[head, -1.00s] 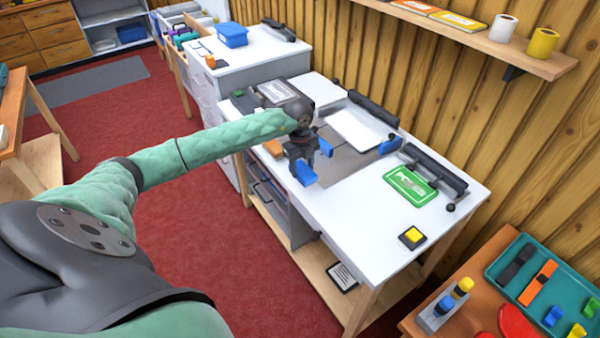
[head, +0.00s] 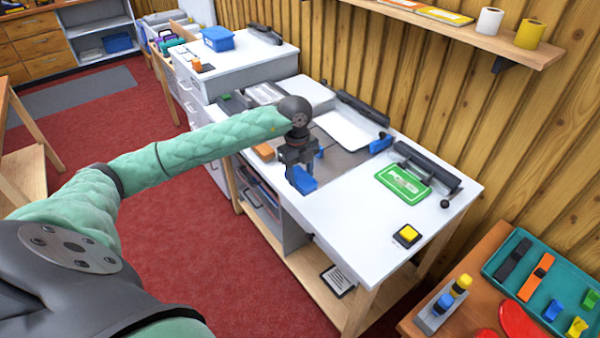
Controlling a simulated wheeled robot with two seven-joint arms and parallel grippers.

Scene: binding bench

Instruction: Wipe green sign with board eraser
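The green sign (head: 403,184), with white lettering and a white border, lies flat on the right part of the white bench top. A small black block with a yellow top (head: 407,235) lies nearer the front edge; I cannot tell whether it is the board eraser. My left gripper (head: 308,168) points down over the bench's front edge, left of the sign and apart from it. Its blue fingers stand apart, the near one partly covering the far one, and I see nothing between them. My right gripper is out of view.
A black bar-shaped device (head: 428,168) stands just behind the sign. A white paper stack (head: 350,130) lies on the grey mat. A teal tray (head: 566,290) of tools is on the wooden table at lower right. The bench top between gripper and sign is clear.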

